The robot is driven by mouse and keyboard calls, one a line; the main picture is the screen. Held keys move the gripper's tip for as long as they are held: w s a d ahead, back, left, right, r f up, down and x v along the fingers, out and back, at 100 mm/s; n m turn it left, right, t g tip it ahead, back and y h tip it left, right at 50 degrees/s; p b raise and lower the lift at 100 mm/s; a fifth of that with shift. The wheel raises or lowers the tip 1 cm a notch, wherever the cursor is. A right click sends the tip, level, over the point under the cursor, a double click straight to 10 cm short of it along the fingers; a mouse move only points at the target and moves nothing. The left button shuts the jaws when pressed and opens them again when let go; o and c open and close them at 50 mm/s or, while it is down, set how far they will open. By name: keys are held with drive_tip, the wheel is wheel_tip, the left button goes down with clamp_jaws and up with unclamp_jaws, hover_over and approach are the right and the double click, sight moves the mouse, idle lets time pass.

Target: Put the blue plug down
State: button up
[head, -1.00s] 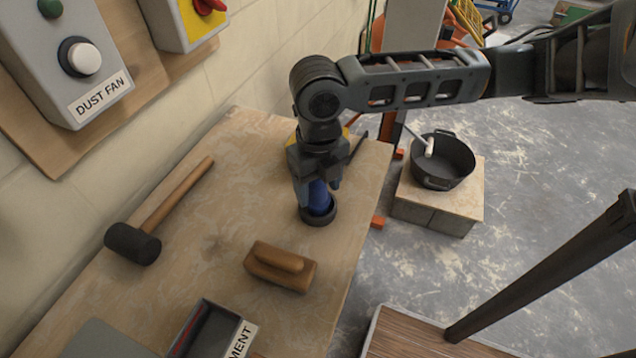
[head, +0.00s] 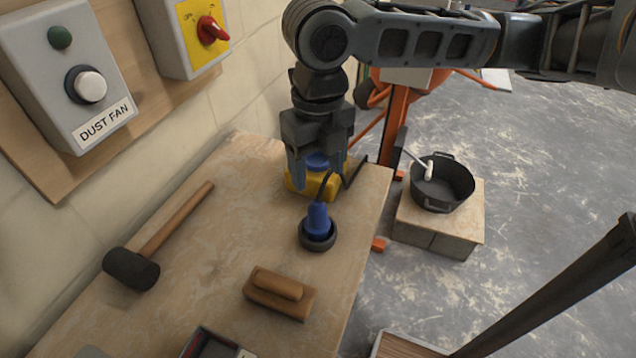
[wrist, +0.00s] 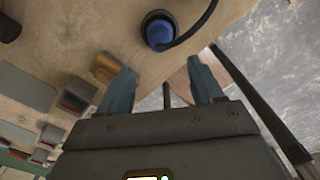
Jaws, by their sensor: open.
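The blue plug (head: 317,218) stands upright in a dark round holder (head: 318,238) on the wooden bench, with a dark cable coming from its top. In the wrist view the plug (wrist: 160,32) and the holder ring around it show at the top, beyond the fingertips. My gripper (head: 318,180) is open and empty above and behind the plug, apart from it. Its two spread fingers also show in the wrist view (wrist: 165,80). A yellow unit (head: 325,181) with a blue socket (head: 317,161) is partly hidden behind my gripper.
A mallet (head: 133,269) and a wooden float (head: 279,294) lie on the bench (head: 225,250). A wall box labelled DUST FAN (head: 62,70) and a red-knobbed yellow switch (head: 207,30) are at left. A black tub (head: 443,185) stands on a block to the right.

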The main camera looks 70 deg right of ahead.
drive_tip(key=shift+r, duration=0.5)
drive_tip(key=w+a+r+m+t+y, duration=0.1)
drive_tip(key=w+a+r+t+y, duration=0.2)
drive_tip(key=w+a, duration=0.4)
drive_tip(key=w+a+r+m+t+y, duration=0.1)
drive_tip(key=w+a+r+t+y, duration=0.15)
drive_tip(key=w+a, duration=0.45)
drive_tip(key=w+a+r+m+t+y, duration=0.4)
drive_tip(key=a+r+m+t+y, duration=0.2)
drive_tip(key=a+r+m+t, duration=0.65)
drive_tip(key=s+d+f+m+h, duration=0.2)
drive_tip(key=s+f+m+h, duration=1)
drive_tip(key=f+m, duration=0.4)
drive_tip(key=s+d+f+g, duration=0.1)
drive_tip(key=s+d+f, duration=0.2)
drive_tip(key=s, duration=0.8)
drive_tip(key=s+d+f+n+g, duration=0.1)
drive_tip(key=s+d+f+g, duration=0.1)
drive_tip(key=s, duration=0.9)
drive_tip(key=d+f, duration=0.1)
drive_tip(key=d, duration=0.1)
drive_tip(key=shift+s+d, duration=0.3)
drive_tip(key=shift+s, duration=0.05)
